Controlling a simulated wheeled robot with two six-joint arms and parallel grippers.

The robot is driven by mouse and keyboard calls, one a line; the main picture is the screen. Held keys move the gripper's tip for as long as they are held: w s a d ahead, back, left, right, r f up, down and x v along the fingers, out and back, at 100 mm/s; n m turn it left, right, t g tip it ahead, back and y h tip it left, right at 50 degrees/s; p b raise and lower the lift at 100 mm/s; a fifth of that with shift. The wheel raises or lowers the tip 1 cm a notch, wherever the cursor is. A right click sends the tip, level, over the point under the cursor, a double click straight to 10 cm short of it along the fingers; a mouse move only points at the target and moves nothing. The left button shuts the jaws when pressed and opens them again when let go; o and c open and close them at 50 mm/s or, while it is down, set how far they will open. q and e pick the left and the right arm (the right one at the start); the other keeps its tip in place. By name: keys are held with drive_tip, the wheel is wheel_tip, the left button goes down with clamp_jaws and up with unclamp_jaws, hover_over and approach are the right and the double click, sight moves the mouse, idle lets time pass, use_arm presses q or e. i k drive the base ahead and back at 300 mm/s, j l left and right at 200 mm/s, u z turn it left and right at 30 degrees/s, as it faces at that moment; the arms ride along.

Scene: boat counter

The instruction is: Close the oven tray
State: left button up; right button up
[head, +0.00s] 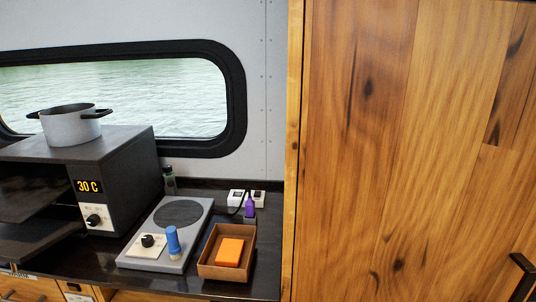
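A dark flat panel, seemingly the oven tray (28,197), sticks out at mid height. A second dark panel (38,238) lies below it, near counter level; I cannot tell whether it is the oven door or another tray. The left ends of both are cut off by the picture edge. Neither of my grippers is in view.
A grey pot (70,127) stands on the oven. Right of the oven are a hot plate (150,225) with a blue cylinder (173,243) on it, and a brown box (208,268) holding an orange block (230,252). A tall wooden cabinet (400,150) fills the right.

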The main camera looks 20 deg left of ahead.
sight(26, 193)
drive_tip(key=u, duration=2.3)
